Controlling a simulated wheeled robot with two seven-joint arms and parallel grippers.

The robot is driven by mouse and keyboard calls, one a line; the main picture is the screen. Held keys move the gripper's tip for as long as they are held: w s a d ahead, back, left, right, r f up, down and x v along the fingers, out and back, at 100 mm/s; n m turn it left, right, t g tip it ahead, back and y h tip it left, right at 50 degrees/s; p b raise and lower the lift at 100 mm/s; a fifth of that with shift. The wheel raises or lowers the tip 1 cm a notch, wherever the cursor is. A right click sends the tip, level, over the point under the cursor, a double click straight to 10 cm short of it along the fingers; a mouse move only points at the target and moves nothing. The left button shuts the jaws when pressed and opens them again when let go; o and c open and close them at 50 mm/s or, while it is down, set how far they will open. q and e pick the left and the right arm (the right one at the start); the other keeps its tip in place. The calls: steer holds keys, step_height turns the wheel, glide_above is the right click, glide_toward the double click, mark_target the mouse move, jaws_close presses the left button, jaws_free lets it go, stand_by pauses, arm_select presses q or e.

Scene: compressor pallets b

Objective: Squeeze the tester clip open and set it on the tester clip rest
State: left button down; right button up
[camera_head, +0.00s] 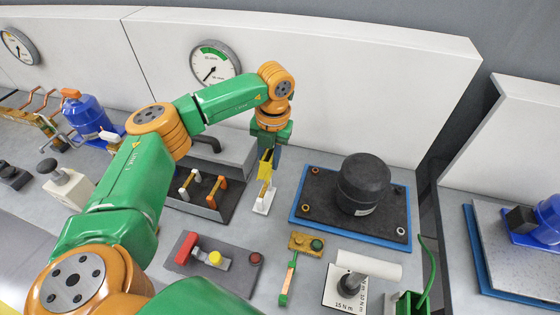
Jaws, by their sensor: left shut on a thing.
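My left gripper (269,160) is at the end of the green and orange arm, pointing down beside the grey box in the middle of the bench. It is shut on a small yellow piece that looks like the tester clip (265,169). A small white stand (264,201), which looks like the tester clip rest, is directly below the clip. I cannot tell whether the clip touches the stand. The gripper's fingers partly hide the clip.
A black compressor (362,184) stands on a dark plate with a blue edge (308,224), right of the gripper. The grey box with handled tools (217,190) is close on the left. A white wall panel (340,75) rises behind.

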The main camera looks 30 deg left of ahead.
arm_select(q)
steer(key=shift+s+a+f, duration=0.1)
steer(key=shift+a+f, duration=0.15)
steer(key=shift+a, duration=0.75)
steer(key=shift+d+f, duration=0.15)
steer(key=shift+f, duration=0.1)
steer(key=f+b, duration=0.1)
steer(key=f, duration=0.1)
steer(key=f+b, duration=0.4)
steer(key=shift+d, duration=0.4)
arm_select(e)
steer(key=f, duration=0.2)
steer(key=a+f, duration=0.1)
steer(key=f, duration=0.1)
steer(key=shift+a+f, duration=0.15)
steer(key=shift+f, duration=0.2)
arm_select(q)
steer(key=shift+a+r+p, duration=0.15)
steer(key=shift+r+p, duration=0.2)
steer(key=shift+r, duration=0.05)
arm_select(e)
steer(key=shift+r, duration=0.3)
